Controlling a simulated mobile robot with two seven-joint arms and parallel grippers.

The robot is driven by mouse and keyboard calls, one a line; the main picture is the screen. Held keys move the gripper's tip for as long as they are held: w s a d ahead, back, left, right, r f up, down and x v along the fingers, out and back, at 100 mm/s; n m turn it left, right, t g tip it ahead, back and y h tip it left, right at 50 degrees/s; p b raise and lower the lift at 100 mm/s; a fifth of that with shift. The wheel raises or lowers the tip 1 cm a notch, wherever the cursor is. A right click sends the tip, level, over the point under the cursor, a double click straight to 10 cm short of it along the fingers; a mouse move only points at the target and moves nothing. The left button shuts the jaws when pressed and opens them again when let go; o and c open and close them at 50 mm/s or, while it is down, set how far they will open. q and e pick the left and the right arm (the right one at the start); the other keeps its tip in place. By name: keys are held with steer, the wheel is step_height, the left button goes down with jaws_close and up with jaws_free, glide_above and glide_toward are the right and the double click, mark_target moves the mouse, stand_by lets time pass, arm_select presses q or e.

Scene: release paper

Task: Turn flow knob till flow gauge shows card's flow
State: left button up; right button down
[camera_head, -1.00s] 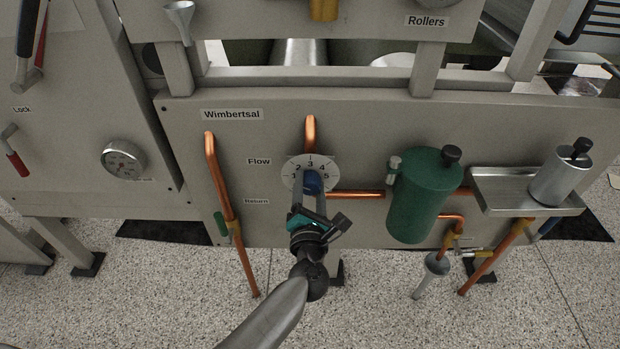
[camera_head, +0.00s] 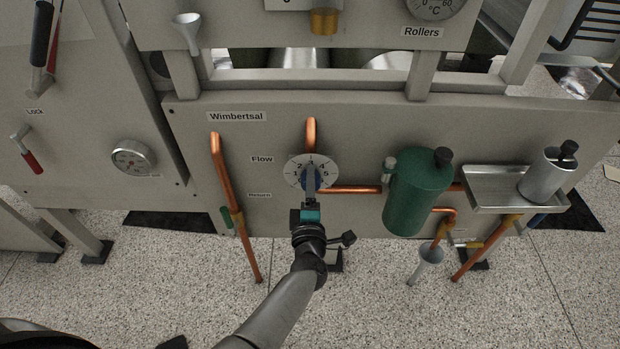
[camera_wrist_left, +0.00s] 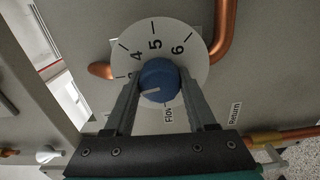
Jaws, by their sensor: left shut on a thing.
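The blue flow knob (camera_wrist_left: 160,80) sits at the centre of a white numbered dial (camera_head: 297,160), beside the "Flow" label (camera_head: 262,159). My left gripper (camera_head: 311,180) is shut on the knob, one finger on each side in the left wrist view. There, the knob's white line points to the lower left, below the 4 and toward the part of the dial that a finger partly hides. A round gauge (camera_head: 132,157) is on the panel at the left; its reading is too small to tell. I cannot make out a card. My right gripper is not in view.
Copper pipes (camera_head: 228,185) run left of the dial and to its right. A green canister (camera_head: 417,193) and a metal tray (camera_head: 482,202) with a silver canister (camera_head: 546,176) are at the right.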

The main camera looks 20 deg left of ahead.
arm_select(q)
steer(key=shift+m+p, duration=0.75)
steer(key=shift+m, duration=1.55)
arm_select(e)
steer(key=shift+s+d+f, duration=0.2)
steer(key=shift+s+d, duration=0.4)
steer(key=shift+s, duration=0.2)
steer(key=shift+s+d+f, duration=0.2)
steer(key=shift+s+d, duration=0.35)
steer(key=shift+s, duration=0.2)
arm_select(q)
steer(key=o, duration=1.4)
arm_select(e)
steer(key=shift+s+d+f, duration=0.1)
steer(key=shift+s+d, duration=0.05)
